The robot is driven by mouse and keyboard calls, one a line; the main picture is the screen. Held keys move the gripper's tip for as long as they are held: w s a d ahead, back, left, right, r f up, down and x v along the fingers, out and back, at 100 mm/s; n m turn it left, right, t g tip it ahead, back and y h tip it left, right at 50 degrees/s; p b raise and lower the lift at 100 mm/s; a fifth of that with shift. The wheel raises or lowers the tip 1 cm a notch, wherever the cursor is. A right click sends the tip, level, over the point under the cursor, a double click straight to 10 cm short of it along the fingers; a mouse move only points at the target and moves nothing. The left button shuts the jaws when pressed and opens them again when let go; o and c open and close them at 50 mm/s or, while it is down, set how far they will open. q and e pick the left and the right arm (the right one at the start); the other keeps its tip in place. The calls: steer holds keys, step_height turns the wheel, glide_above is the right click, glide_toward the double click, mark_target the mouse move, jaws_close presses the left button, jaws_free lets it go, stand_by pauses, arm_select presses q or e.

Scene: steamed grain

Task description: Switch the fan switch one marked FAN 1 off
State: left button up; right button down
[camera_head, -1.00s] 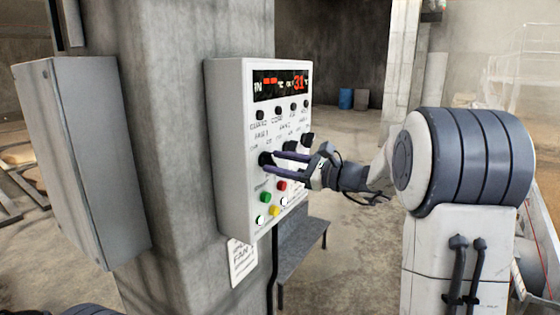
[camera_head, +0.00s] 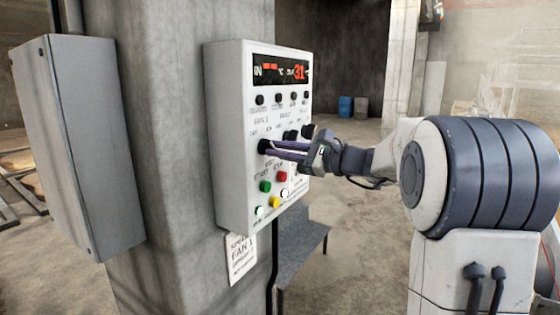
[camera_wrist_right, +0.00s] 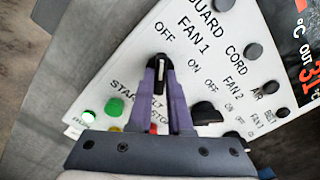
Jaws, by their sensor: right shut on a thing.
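The white control panel (camera_head: 229,130) is mounted on a concrete pillar, with the FAN 1 switch (camera_head: 264,146), a black rotary knob, on its left side. My right gripper (camera_head: 274,149) comes in from the right, its purple fingers closed around this knob. In the right wrist view the FAN 1 switch (camera_wrist_right: 160,76) sits between the two fingertips of the right gripper (camera_wrist_right: 161,84). Its white line runs up the picture, toward the OFF label (camera_wrist_right: 164,34); the ON label (camera_wrist_right: 194,67) lies to the right. My left gripper is out of view.
The FAN 2 knob (camera_wrist_right: 207,113) is close beside the right finger. Below are a green button (camera_head: 265,187), a red button (camera_head: 282,176) and a yellow button (camera_head: 274,202). A grey box (camera_head: 85,150) hangs on the pillar's left. A grey bench (camera_head: 300,245) stands below the panel.

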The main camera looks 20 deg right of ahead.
steer(key=c, duration=0.8)
jaws_free()
steer(key=shift+c, duration=0.2)
steer(key=b+v, duration=0.4)
steer(key=v, duration=0.6)
steer(key=shift+s+d, duration=0.15)
